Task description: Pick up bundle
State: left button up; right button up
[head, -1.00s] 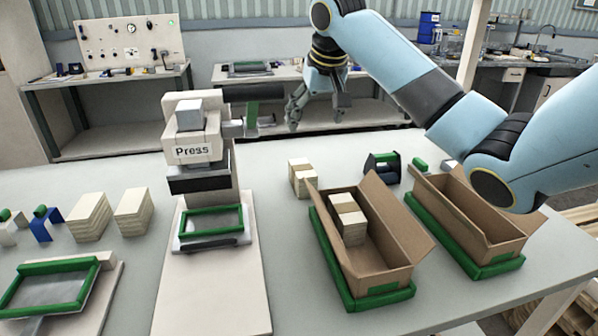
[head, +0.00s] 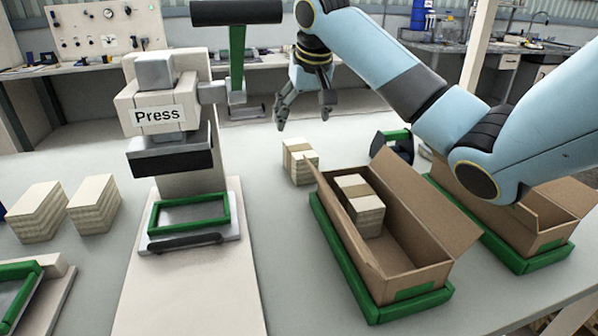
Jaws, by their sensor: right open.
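A banded bundle (head: 299,163), a pale stack with a brown kraft band, stands on the table behind the near cardboard box. A second banded bundle (head: 360,205) sits inside that open box (head: 408,287), toward its far end. My right gripper (head: 304,118) is open and empty. It points down and appears above and a little behind the bundle on the table, apart from it. My left gripper is out of view.
The press (head: 165,115) with its black-topped green lever stands left of the bundle. Two pale stacks (head: 93,204) (head: 38,212) are at the left. A second open box (head: 560,205) in a green tray is at the right, partly behind my arm.

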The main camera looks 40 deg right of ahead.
aim_at(300, 148)
jog(key=x, duration=0.6)
jog(key=shift+s, duration=0.1)
jog(key=x, duration=0.3)
jog(key=b+x, duration=0.1)
jog(key=x, duration=0.1)
jog(key=shift+s+d+f, duration=0.2)
jog(key=shift+f+p, duration=0.2)
jog(key=shift+p, duration=0.25)
jog(key=c, duration=1.3)
jog(key=shift+c, duration=0.2)
